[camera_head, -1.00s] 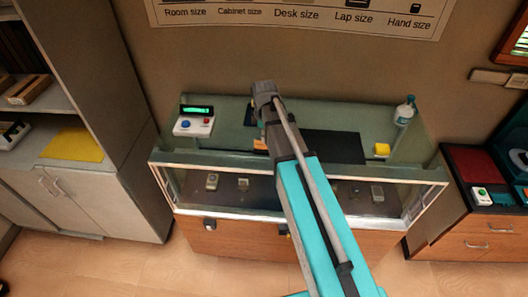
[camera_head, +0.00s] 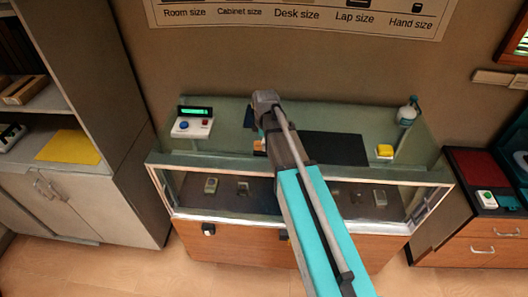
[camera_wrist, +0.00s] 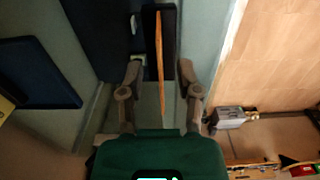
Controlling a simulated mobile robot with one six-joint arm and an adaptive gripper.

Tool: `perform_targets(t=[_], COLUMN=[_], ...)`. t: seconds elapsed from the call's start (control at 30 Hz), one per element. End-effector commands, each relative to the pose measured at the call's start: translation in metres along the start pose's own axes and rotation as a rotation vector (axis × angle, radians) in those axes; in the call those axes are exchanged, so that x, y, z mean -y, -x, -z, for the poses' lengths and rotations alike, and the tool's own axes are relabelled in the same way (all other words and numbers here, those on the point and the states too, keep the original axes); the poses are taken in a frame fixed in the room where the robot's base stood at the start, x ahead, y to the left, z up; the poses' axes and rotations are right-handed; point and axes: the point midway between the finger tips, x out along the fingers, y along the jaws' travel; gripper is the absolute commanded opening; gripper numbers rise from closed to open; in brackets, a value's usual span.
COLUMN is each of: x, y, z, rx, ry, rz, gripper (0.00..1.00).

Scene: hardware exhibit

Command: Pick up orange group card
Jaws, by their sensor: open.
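The orange group card (camera_wrist: 160,60) stands nearly edge-on in the wrist view, a thin orange strip in front of a narrow black piece (camera_wrist: 169,25). My gripper (camera_wrist: 160,70) is open, with one finger on each side of the card. A gap shows between the card and each finger, and nothing is held. In the head view, a small orange patch (camera_head: 260,146), likely the card, shows at the left of my arm above the display counter (camera_head: 225,160). My arm hides the rest of it and most of the gripper there.
On the counter are a white box with buttons and a green display (camera_head: 192,125), a dark mat (camera_head: 335,148), a yellow block (camera_head: 385,151) and a pump bottle (camera_head: 406,115). Small devices lie behind the glass front (camera_head: 242,187). A cabinet stands left; a drawer unit (camera_head: 480,245) stands right.

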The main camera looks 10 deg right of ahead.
Motion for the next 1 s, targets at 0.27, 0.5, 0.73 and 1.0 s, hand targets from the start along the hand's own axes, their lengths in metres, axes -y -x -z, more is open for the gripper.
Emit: perform_targets(t=[0.27,0.5,0.73,1.0], x=[-0.0001,-0.0001,-0.0001,-0.0002], y=[0.0,0.0,0.0,0.0016], z=[-0.0001,-0.0003,-0.0003,-0.0005], rx=[0.0,0.0,0.0,0.0], ry=[0.0,0.0,-0.001,-0.001], rz=[0.0,0.0,0.0,0.0], gripper=[0.31,0.0,0.0,0.0])
